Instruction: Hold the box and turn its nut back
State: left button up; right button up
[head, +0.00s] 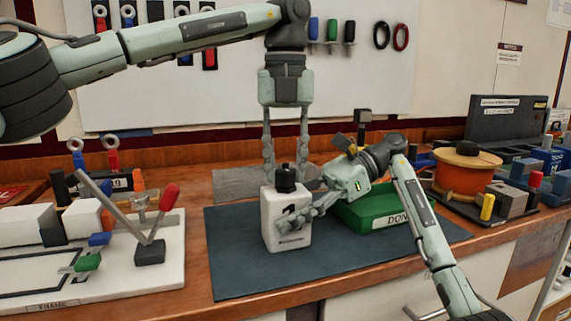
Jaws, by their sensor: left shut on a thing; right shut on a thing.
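The white box (272,228) stands upright on the dark mat (235,265), with dark printing on its front. A black nut (286,173) sits on top of it. My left gripper (285,182) points straight down from above, its two long fingers on either side of the nut and shut on it. My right gripper (302,212) reaches in from the right and is shut on the box, its fingers covering part of the front and right side. The exact finger contacts are too small to make out.
A green tray (395,221) marked "DON…" stands behind my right arm. At the left is a white board (130,285) with a red-handled lever (163,212). An orange spool (467,178) and several blocks stand at the right. The front of the mat is clear.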

aim_at(285, 168)
pick_arm(q)
jog(key=o, duration=1.2)
jog(key=shift+c, duration=0.2)
notch_tip(285, 168, up, 12)
pick_arm(e)
jog(key=o, duration=1.6)
jog(key=shift+o, duration=0.2)
